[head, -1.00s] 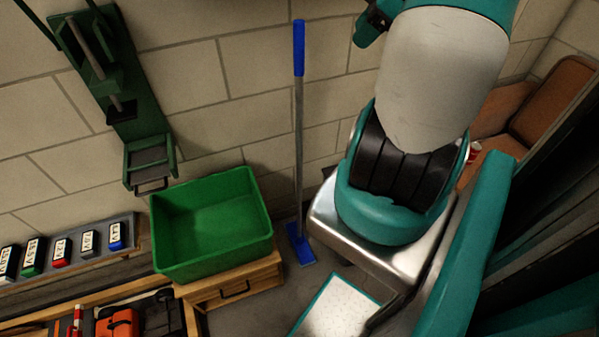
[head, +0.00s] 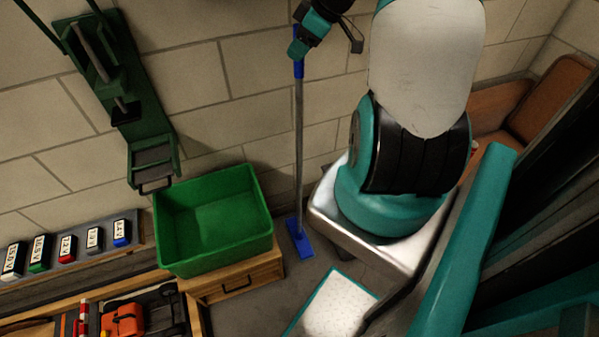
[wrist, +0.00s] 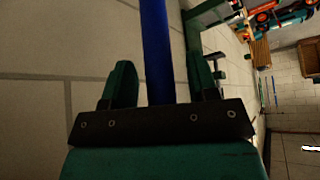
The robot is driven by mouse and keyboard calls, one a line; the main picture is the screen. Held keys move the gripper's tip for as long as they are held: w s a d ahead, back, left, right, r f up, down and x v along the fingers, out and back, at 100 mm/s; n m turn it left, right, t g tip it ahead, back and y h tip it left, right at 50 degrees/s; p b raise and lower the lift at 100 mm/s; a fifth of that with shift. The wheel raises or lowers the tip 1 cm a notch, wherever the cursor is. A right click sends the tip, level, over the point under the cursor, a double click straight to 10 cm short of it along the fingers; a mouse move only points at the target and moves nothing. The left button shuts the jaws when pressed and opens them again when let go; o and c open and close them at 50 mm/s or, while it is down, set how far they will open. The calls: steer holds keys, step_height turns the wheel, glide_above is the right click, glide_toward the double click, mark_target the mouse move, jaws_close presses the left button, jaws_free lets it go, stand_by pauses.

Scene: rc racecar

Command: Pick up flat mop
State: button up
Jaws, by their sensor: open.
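The flat mop (head: 299,135) stands upright against the block wall, with a blue grip at the top, a grey pole and a flat blue head on the floor. My gripper (head: 298,48) is at the blue grip in the head view and covers part of it. In the wrist view, the blue handle (wrist: 157,45) rises between the two teal fingers of my gripper (wrist: 163,82), with a gap visible on each side. The fingers are open. Whether the handle touches the palm I cannot tell.
A green bin (head: 214,220) sits on a wooden drawer box (head: 235,280) left of the mop. A green press-like device (head: 125,95) is on the wall at upper left. A row of labelled batteries (head: 67,248) lies at left. A brown chair (head: 550,100) is at right.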

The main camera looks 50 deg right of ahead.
steer(key=shift+w+f, duration=0.15)
steer(key=shift+f, duration=0.1)
jaws_close()
steer(key=shift+r, duration=0.1)
stand_by(1.2)
